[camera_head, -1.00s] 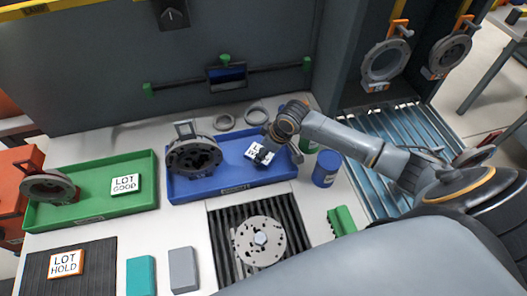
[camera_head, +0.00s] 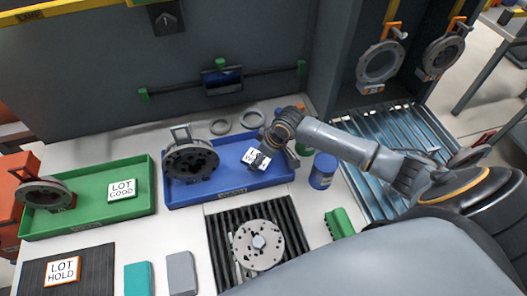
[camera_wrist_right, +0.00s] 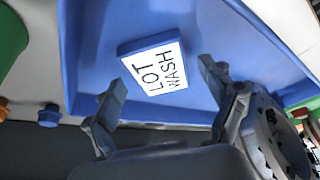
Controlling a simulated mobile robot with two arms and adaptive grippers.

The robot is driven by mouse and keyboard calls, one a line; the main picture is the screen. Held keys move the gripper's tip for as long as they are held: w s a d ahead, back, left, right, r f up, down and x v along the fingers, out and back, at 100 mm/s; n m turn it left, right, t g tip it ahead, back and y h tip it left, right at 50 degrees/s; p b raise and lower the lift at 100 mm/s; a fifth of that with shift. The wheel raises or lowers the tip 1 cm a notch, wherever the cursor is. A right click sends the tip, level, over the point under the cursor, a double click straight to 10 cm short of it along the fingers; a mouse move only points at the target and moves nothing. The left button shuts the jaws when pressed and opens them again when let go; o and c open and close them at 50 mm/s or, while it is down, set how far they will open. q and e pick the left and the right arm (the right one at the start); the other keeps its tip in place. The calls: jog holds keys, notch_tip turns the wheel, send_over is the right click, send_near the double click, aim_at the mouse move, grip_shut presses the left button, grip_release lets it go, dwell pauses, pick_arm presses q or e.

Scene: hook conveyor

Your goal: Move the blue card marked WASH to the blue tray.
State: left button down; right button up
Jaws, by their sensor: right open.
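The blue card with a white face reading LOT WASH (camera_head: 252,155) lies in the right part of the blue tray (camera_head: 230,187). In the right wrist view the card (camera_wrist_right: 152,66) rests on the floor of the blue tray (camera_wrist_right: 92,32), ahead of the fingers. My right gripper (camera_head: 265,157) is over the tray beside the card and partly covers it. In the wrist view its two fingers (camera_wrist_right: 162,76) are spread apart and empty, with the card beyond them. My left gripper is not in view.
A grey flanged part (camera_head: 191,161) stands in the tray's left part. A green tray (camera_head: 90,229) with a LOT GOOD card (camera_head: 122,190) is further left. A LOT HOLD card (camera_head: 62,271) lies on a dark mat. A blue can (camera_head: 323,170) stands right of the blue tray.

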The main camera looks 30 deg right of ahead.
jog(key=v, duration=1.2)
jog(key=shift+b, duration=0.35)
